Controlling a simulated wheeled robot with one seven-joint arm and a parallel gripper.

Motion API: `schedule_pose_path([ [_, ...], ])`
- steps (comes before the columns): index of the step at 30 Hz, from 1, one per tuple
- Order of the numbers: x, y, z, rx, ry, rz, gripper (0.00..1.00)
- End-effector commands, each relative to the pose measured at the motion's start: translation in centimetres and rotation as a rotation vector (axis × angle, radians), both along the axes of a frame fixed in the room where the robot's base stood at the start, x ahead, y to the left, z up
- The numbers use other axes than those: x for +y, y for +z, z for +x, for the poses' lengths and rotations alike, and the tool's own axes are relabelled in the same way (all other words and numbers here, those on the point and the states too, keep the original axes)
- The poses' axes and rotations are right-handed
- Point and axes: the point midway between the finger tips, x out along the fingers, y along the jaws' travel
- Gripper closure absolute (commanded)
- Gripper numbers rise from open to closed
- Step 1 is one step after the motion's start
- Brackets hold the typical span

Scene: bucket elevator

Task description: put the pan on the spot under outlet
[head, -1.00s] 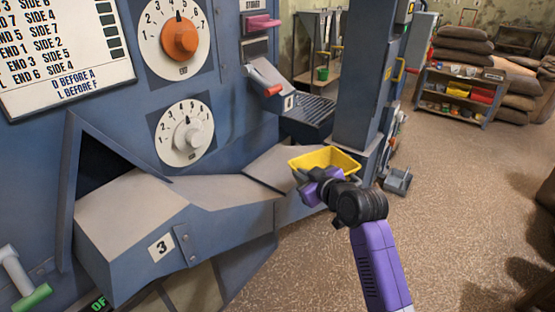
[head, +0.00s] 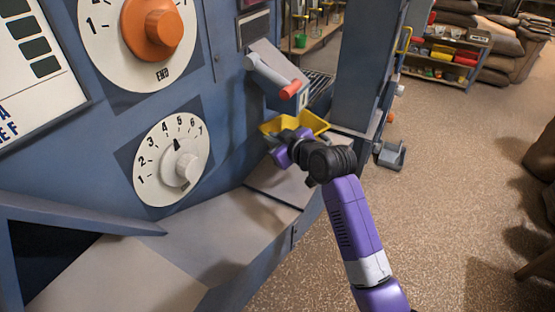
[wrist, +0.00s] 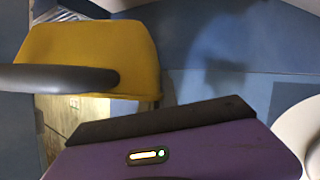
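The yellow pan (head: 312,122) is in my gripper (head: 287,148), held up near the blue machine wall in the head view. In the wrist view the pan (wrist: 95,45) fills the upper left, with a dark bar across its side. The gripper's purple body with a dark edge lies along the bottom there. The finger contact on the pan is partly hidden. Below the pan in the head view is a sloping grey ledge (head: 282,182). A grey spout-like housing (head: 270,85) with a red-tipped lever (head: 289,90) is just above and behind it. I cannot tell which spot is meant.
Dials (head: 172,160) stand on the machine wall at left. A blue post (head: 362,65) rises right of the pan. A small grey pedal-like piece (head: 391,156) is on the floor. Shelves with bins (head: 445,52) stand far back.

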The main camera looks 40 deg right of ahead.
Motion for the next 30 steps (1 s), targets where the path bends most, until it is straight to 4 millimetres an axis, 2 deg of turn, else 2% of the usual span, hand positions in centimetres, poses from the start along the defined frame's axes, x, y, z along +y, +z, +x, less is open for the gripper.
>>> schedule_pose_path([
  [9,0.0,-5.1,-0.1,0.003,-0.002,0.002,1.0],
  [14,0.0,-6.3,0.0,0.001,0.0,0.001,1.0],
  [21,-0.1,-9.4,-0.1,0.002,-0.001,0.001,1.0],
  [30,0.0,-9.8,0.0,0.0,-0.001,0.0,1.0],
])
